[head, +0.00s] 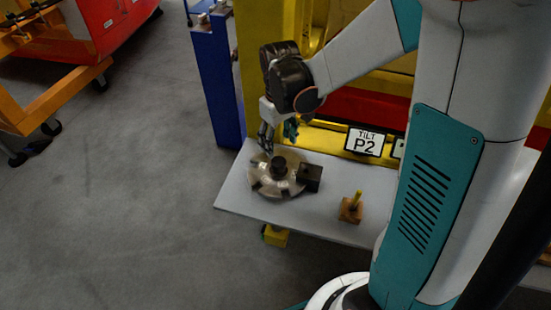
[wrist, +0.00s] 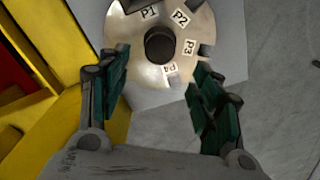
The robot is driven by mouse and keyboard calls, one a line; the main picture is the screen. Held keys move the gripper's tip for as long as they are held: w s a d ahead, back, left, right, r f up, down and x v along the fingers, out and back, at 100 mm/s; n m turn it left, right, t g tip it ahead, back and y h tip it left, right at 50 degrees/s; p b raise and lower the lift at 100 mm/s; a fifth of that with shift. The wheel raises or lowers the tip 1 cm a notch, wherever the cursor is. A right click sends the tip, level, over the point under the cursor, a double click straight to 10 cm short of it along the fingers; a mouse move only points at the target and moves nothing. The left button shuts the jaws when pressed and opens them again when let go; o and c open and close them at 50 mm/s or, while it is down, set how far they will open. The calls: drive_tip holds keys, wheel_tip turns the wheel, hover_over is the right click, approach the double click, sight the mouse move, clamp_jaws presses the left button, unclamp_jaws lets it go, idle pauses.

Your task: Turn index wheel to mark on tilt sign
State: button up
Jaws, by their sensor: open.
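The index wheel (head: 262,180) is a round metal disc with notches, lying flat on the grey table. It has a black central hub (head: 278,165). My gripper (head: 268,143) hangs at the wheel's far edge. In the wrist view my gripper (wrist: 160,70) is open, with its fingers near opposite sides of the wheel's lower part; contact cannot be told.
A black block (head: 310,177) stands right beside the wheel. A wooden block with a yellow peg (head: 351,207) is farther right on the table (head: 240,195). Yellow framework rises behind, with a blue post (head: 215,80) at left. The grey floor at left is open.

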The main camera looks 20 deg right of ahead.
sight(278, 161)
wheel_tip(278, 161, down, 10)
drive_tip(key=shift+b, duration=1.1)
clamp_jaws()
